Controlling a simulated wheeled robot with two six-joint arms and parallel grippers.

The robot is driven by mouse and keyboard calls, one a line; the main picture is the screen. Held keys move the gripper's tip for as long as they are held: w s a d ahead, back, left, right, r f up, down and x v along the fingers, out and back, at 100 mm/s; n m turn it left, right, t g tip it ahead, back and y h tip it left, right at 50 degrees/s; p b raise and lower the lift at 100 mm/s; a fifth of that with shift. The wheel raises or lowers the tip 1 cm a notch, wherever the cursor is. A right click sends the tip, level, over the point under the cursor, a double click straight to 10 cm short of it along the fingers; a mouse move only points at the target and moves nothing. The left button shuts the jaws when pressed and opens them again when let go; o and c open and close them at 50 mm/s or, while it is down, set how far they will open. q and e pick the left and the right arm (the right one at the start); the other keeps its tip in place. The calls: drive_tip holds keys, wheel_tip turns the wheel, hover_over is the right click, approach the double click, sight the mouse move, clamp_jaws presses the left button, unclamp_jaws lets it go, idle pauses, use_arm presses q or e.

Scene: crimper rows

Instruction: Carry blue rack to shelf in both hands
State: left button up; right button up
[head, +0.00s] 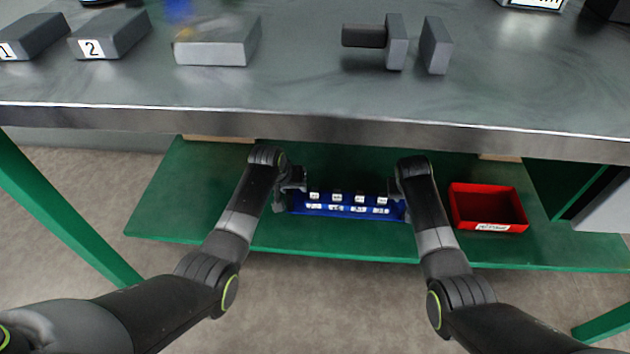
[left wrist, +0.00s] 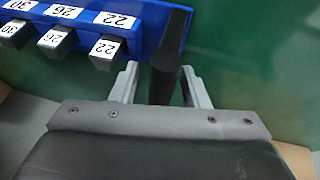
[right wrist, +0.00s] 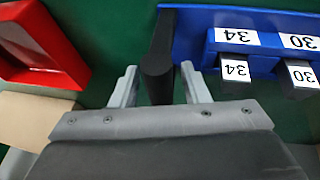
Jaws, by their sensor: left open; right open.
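The blue rack (head: 350,211) stands on the green lower shelf (head: 185,205) under the bench, with several labelled grey blocks along it. My left gripper (head: 284,190) is at the rack's left end. In the left wrist view the rack (left wrist: 140,20) has a black end handle (left wrist: 168,65) that lies between the open fingers (left wrist: 160,85). My right gripper (head: 402,200) is at the rack's right end. In the right wrist view the rack's (right wrist: 190,35) other black handle (right wrist: 158,60) lies between the open fingers (right wrist: 160,85). Neither gripper is closed on its handle.
A red bin (head: 488,208) stands on the lower shelf right of the rack. The steel benchtop (head: 310,85) overhangs the shelf and carries grey blocks numbered 1 (head: 30,38) and 2 (head: 108,35). The shelf left of the rack is clear.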

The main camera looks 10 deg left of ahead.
use_arm(q)
drive_tip(key=v, duration=1.1)
use_arm(e)
drive_tip(key=v, duration=1.2)
use_arm(q)
drive_tip(key=shift+s+r, duration=0.1)
